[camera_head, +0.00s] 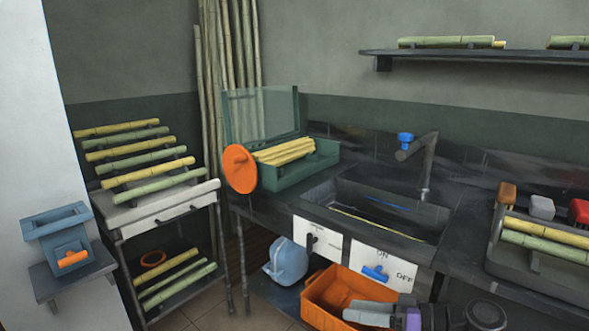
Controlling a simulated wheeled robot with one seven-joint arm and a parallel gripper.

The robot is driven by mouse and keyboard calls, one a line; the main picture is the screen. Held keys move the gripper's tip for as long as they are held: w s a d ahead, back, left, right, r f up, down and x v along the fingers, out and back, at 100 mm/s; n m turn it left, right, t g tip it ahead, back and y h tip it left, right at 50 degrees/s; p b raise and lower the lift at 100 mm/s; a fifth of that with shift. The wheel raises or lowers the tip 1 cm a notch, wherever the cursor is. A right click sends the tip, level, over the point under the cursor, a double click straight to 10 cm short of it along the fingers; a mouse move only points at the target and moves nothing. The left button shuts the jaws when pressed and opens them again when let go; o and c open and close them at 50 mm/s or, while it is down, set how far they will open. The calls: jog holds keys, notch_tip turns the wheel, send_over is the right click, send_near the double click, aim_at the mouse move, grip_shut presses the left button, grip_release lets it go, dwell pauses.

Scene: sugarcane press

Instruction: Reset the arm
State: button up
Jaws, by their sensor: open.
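My gripper (350,309) is low in the picture, right of centre, and points left. Its two pale grey fingers are apart with nothing visible between them. They appear in front of the orange bin (318,300); I cannot tell whether they touch it. A purple band and dark parts of my arm run to the right along the bottom edge. Much of the arm is out of view.
A green box (312,174) with an orange disc (239,169) holds yellow canes on the counter. Right of it is a sink (425,215) with a tap (427,170). A cane rack (172,210) stands left. A grey tray (540,282) is right.

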jog(key=s+a+f+m+t+h, duration=0.25)
jog(key=s+f, duration=0.35)
jog(key=f, duration=0.4)
jog(key=s+a+f+m+t+h, duration=0.15)
jog(key=s+f+m+h, duration=0.35)
jog(key=f, duration=0.5)
jog(key=s+d+f+m+t+h, duration=0.1)
jog(key=s+d+f+h, duration=0.1)
jog(key=s, duration=0.8)
jog(key=s+d+f+m+h, duration=0.1)
jog(key=s+h, duration=0.1)
jog(key=s, duration=0.7)
jog(key=s+d+r+t+h, duration=0.2)
jog(key=s+d+r, duration=0.1)
jog(key=s+r, duration=0.5)
jog(key=s+d+r+t+h, duration=0.1)
jog(key=s+d+r+h, duration=0.15)
jog(key=s+r, duration=0.55)
notch_tip(320, 180, up, 24)
jog(key=s+n+t+y+p, duration=0.1)
jog(key=s+p, duration=0.1)
jog(key=p, duration=1.5)
jog(key=shift+s+d+r+n, duration=0.15)
jog(key=shift+s+d+n, duration=0.05)
jog(key=shift+d+n, duration=0.2)
